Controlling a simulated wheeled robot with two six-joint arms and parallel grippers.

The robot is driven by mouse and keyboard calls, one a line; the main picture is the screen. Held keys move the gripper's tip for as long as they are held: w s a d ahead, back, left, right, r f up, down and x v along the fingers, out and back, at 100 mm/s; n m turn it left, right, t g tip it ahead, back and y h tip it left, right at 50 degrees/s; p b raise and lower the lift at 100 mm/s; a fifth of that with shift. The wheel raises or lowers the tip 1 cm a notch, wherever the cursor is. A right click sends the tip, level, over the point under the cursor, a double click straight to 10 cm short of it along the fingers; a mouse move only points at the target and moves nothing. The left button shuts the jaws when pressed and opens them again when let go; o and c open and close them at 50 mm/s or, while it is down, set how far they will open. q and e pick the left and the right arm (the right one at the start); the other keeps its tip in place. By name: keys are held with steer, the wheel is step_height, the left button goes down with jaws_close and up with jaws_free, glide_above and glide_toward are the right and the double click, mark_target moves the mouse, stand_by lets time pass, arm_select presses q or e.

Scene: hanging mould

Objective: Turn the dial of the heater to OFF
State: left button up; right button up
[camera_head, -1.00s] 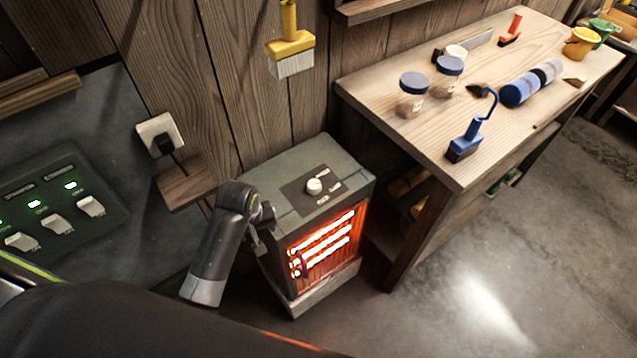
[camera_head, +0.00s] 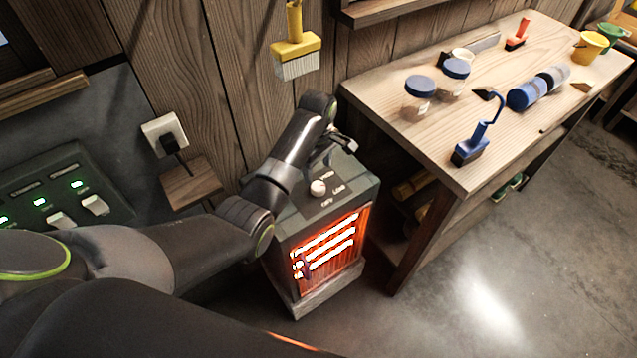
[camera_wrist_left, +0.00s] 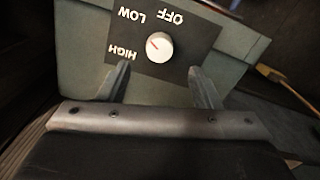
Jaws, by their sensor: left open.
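The heater (camera_head: 325,250) is a grey box on the floor with glowing orange bars in its front. Its white round dial (camera_head: 318,187) sits on a dark plate on top. In the left wrist view the dial (camera_wrist_left: 159,46) has a red pointer line, and the plate reads HIGH, LOW and OFF. The line seems to point between LOW and HIGH, but I cannot tell exactly. My left gripper (camera_head: 336,148) is above the heater's back part, behind the dial. In the left wrist view its fingers (camera_wrist_left: 157,80) are apart, with the dial beyond their tips, not touched. My right gripper is not in view.
A wooden workbench (camera_head: 395,87) stands right of the heater, holding jars, brushes and a blue roll. A yellow brush (camera_head: 295,45) hangs on the wall behind. A plug socket (camera_head: 165,133) and a switch panel (camera_head: 60,190) are at left. Floor is clear at right.

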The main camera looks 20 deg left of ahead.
mark_target(318, 186)
arm_select(q)
steer(key=shift+f, duration=3.7)
steer(key=shift+c, duration=0.5)
steer(key=c, duration=0.9)
